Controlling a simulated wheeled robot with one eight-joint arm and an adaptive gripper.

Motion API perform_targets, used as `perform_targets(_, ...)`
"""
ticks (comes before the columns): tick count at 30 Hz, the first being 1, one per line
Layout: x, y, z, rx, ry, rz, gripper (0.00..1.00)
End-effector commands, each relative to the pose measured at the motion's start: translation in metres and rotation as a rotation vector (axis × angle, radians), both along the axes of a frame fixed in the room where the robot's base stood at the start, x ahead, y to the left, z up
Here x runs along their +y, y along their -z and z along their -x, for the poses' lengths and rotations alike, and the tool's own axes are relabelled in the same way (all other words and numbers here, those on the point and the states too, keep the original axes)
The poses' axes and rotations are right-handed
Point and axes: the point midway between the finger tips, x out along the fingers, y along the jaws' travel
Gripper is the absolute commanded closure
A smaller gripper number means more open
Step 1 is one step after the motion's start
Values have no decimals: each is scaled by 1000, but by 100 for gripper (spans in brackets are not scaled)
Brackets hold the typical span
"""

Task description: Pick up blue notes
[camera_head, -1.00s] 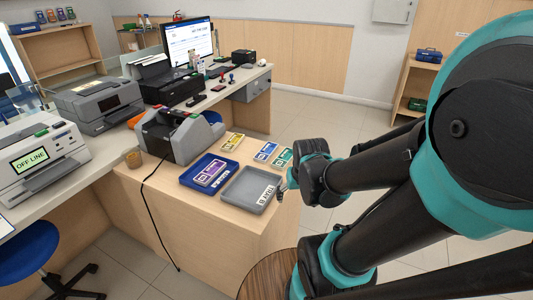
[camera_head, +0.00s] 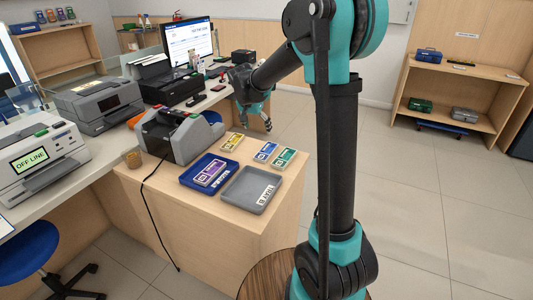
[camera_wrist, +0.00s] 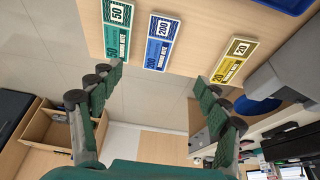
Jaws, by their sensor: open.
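The blue notes (camera_head: 265,152), a flat bundle marked 200, lie on the wooden counter between the green notes (camera_head: 284,158) and the yellow notes (camera_head: 232,142). In the wrist view the blue notes (camera_wrist: 160,43) are at the top middle, with the green notes (camera_wrist: 117,28) to their left and the yellow notes (camera_wrist: 234,60) to their right. My gripper (camera_head: 256,118) is open and empty, above and behind the notes. In the wrist view its two fingers (camera_wrist: 157,86) are spread wide, apart from the notes, with the blue notes lying above the gap.
A blue tray (camera_head: 190,178) holds purple notes (camera_head: 211,172). A grey tray (camera_head: 243,188) with a label stands beside it. A grey counting machine (camera_head: 178,138) stands left of the yellow notes. The floor behind the counter is clear.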

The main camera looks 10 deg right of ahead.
Motion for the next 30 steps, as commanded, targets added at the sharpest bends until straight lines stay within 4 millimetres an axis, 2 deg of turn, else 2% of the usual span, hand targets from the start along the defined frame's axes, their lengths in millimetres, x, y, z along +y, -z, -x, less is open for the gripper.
perform_targets(13, -20, 81, -27, 1, 0, -1, 24)
perform_targets(18, -24, 98, -33, 1, -1, -1, 24)
perform_targets(23, -25, 106, -35, 1, -1, -1, 24)
perform_targets(30, -31, 136, -43, 1, -1, 0, 24)
